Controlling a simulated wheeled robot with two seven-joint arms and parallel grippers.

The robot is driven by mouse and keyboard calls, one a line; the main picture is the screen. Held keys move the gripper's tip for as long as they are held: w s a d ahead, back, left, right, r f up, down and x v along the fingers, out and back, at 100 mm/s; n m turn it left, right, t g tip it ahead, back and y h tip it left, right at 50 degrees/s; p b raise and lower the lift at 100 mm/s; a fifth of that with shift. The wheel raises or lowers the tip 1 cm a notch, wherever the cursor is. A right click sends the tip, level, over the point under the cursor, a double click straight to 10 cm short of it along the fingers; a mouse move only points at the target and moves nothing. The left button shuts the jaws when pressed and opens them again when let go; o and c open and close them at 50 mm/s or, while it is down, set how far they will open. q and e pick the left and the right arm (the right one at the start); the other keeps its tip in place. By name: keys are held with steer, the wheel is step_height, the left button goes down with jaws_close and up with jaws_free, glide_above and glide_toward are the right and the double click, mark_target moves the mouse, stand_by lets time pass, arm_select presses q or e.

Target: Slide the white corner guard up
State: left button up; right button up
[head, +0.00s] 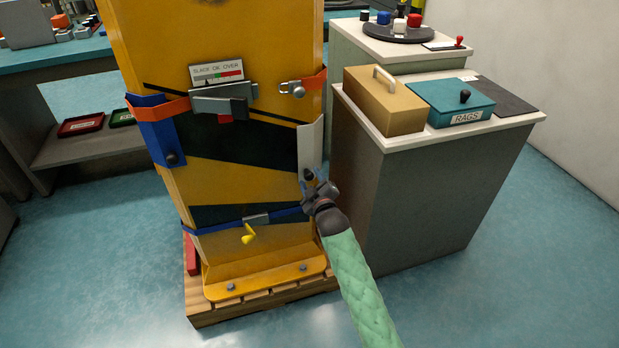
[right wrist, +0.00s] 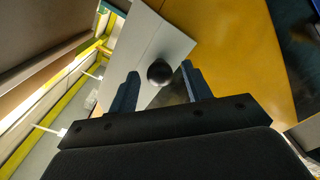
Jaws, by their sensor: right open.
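The white corner guard (head: 311,148) sits on the right front edge of the yellow cabinet (head: 230,182), below the right end of the orange strap. Its black knob (head: 309,174) is near its lower end. My right gripper (head: 314,186) is at the knob, with its jaws open. In the right wrist view the guard (right wrist: 150,45) runs up from between the two fingers, and the round black knob (right wrist: 160,72) lies between the fingertips (right wrist: 160,80), with gaps on both sides. A blue corner guard (head: 160,135) is on the cabinet's left edge. My left gripper is not in view.
An orange strap (head: 312,82) with a buckle (head: 224,100) crosses the cabinet above, and a blue strap (head: 285,214) crosses below. A grey counter (head: 430,190) with a tan box (head: 385,103) and a teal rags box (head: 452,100) stands close on the right. The cabinet stands on a wooden pallet (head: 265,303).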

steer(key=shift+x, duration=0.95)
jaws_close()
steer(key=shift+r, duration=0.15)
